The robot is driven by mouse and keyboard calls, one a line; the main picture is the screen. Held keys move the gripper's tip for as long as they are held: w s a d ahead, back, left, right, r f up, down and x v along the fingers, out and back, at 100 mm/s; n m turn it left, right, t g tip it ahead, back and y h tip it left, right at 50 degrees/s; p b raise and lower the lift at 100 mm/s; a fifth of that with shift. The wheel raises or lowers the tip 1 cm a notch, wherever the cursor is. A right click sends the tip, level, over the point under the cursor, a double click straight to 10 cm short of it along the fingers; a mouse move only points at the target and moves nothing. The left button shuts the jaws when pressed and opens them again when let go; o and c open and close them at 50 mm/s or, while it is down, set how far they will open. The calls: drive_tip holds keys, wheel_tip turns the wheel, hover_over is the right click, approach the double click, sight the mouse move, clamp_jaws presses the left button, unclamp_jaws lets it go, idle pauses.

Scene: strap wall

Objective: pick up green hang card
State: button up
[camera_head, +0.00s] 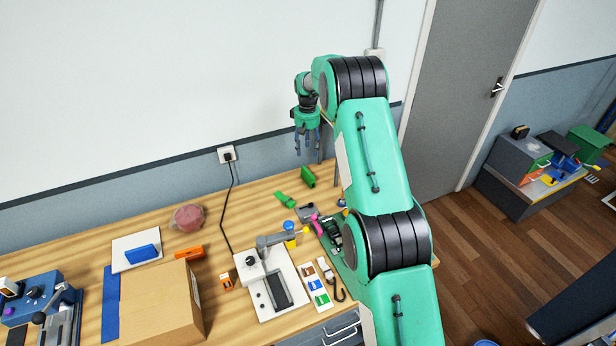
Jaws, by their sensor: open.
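A small flat bright green piece (286,200) lies on the wooden workbench near the back; it may be the green hang card. A thicker, darker green object (308,177) stands just right of and behind it. A white card with brown, blue and green patches (318,286) lies nearer the front. The view is too small to tell for sure which is the hang card. My gripper (307,144) hangs fingers down in front of the wall, fingers apart and empty. In the picture it is above the green pieces, touching nothing.
My arm hides the bench's right end. A white device with a grey arm (270,283), a cardboard box (160,303), a white plate with a blue block (136,252) and a reddish round object (187,218) occupy the bench. Bare wood (258,203) lies left of the flat green piece.

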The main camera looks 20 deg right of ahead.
sight(309, 176)
drive_tip(key=f, duration=0.2)
drive_tip(key=w+d+f, duration=0.1)
drive_tip(key=shift+d+f, duration=0.1)
drive_tip(key=shift+f, duration=0.3)
drive_tip(key=shift+f, duration=0.1)
drive_tip(key=shift+f, duration=4.15)
drive_tip(key=shift+s+f, duration=0.1)
drive_tip(key=shift+f, duration=2.5)
drive_tip(key=shift+c, duration=0.5)
drive_tip(key=c, duration=0.7)
